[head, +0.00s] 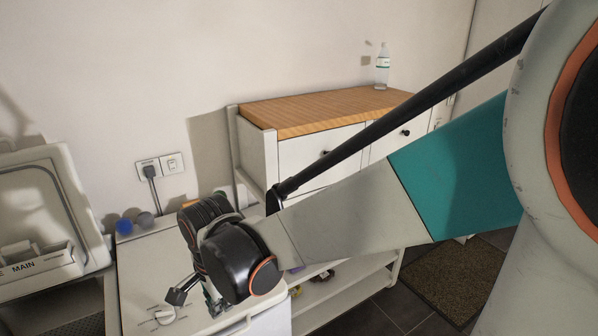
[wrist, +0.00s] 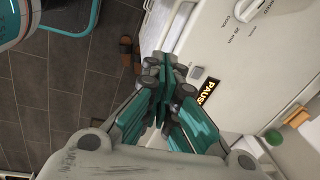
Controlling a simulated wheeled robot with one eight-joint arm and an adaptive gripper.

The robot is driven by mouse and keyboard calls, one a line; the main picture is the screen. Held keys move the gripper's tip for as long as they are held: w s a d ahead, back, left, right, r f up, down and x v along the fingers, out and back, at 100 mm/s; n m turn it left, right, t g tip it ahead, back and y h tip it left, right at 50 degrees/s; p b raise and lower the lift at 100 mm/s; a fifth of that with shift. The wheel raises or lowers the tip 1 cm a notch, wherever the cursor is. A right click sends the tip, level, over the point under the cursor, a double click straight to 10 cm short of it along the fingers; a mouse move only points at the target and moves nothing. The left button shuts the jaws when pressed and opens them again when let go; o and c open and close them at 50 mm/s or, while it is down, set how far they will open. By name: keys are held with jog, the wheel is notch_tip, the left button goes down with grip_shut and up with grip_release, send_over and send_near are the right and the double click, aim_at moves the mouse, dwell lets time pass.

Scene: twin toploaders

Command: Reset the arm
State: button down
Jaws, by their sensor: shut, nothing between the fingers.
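My arm stretches from the right side of the head view down to the lower left. My gripper (wrist: 165,75) shows in the wrist view with its teal fingers together and nothing between them. It is above the front edge of a white toploader (wrist: 235,65), near a black PAUSE label (wrist: 204,87). In the head view the same toploader (head: 140,270) is at the lower left, and my dark wrist joint hides most of the gripper there.
Another toploader with its lid (head: 50,200) raised stands at the far left. A wooden-topped cabinet (head: 325,108) with a bottle (head: 382,68) is behind my arm. A blue ball (head: 124,226) is at the toploader's back.

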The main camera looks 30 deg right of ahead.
jog(key=s+d+r+n+t+b, duration=0.1)
jog(key=s+d+r+n+t, duration=0.4)
jog(key=n, duration=1.1)
jog(key=s+d+r, duration=0.3)
jog(key=s, duration=0.1)
jog(key=shift+d, duration=0.15)
